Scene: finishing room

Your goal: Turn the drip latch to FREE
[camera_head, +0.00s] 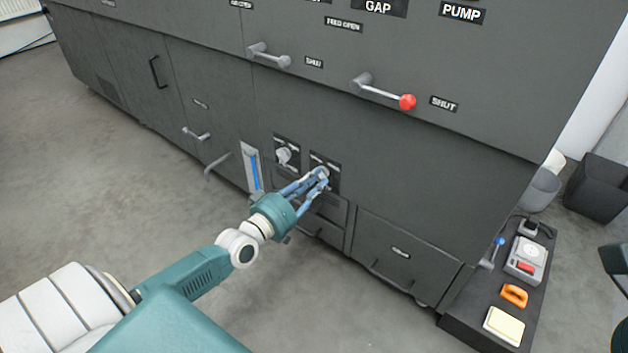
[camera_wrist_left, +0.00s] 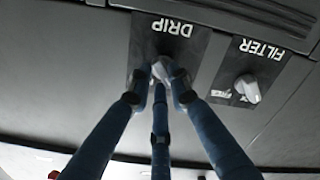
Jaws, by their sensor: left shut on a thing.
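The drip latch is a small pale knob (camera_wrist_left: 161,68) on a dark plate lettered DRIP (camera_wrist_left: 172,28), upside down in the left wrist view. In the head view its plate (camera_head: 333,163) is on the lower front of the grey cabinet. My left gripper (camera_head: 320,176) is shut on the knob, its blue fingers around it; it also shows in the left wrist view (camera_wrist_left: 160,78). The fingers hide much of the knob, so I cannot tell which way it points or read its position marks. My right gripper is not in view.
A second pale knob (camera_wrist_left: 248,88) on the FILTER plate sits close beside the drip plate. Levers stick out above, one with a red ball (camera_head: 407,102). A low dark bench (camera_head: 478,307) with small items stands at the right. Floor at the left is clear.

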